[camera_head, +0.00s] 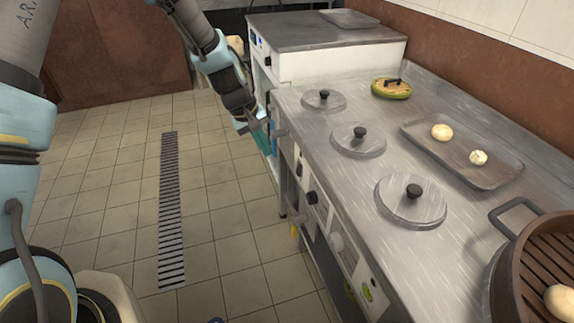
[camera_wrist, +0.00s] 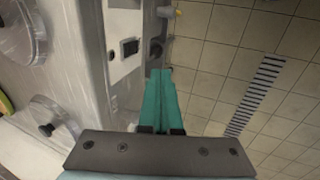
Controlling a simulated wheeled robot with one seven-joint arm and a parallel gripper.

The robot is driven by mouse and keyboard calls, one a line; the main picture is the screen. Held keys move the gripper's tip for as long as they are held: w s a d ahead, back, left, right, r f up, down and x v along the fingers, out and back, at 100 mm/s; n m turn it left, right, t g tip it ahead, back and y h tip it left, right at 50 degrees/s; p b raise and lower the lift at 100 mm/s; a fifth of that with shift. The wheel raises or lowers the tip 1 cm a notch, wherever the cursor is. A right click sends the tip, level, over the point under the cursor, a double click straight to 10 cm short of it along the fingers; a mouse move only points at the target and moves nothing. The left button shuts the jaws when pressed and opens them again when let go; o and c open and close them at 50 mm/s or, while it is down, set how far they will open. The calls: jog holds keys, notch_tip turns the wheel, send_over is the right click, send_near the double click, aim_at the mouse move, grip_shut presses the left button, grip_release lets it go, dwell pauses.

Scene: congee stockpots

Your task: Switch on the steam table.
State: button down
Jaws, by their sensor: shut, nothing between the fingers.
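The steam table (camera_head: 455,110) is a long steel counter with round lids on top, running along the right side of the head view. Its pale front panel (camera_head: 323,208) carries knobs and small dark controls. In the wrist view the panel shows a black switch (camera_wrist: 129,47) and a dark round knob (camera_wrist: 156,48) beside it. My gripper (camera_head: 266,132) has teal fingers and is at the far part of the front face. In the wrist view its fingers (camera_wrist: 160,73) are shut and empty, with tips close below the dark knob. I cannot tell whether they touch it.
Three lids with black knobs (camera_head: 360,133), a tray with two buns (camera_head: 480,165) and a brown steamer basket (camera_head: 525,270) are on the counter. A white cabinet (camera_head: 335,60) stands at the far end. The tiled floor with a drain grate (camera_head: 170,210) is clear.

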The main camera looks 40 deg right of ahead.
aim_at(299, 169)
dwell(0.3)
jog(key=s+d+f+p, duration=0.2)
jog(key=d+f, duration=0.4)
jog(key=f, duration=0.4)
jog(key=shift+s+d+p, duration=0.3)
jog(key=shift+d, duration=0.1)
jog(key=shift+s+d, duration=0.1)
jog(key=shift+d, duration=0.1)
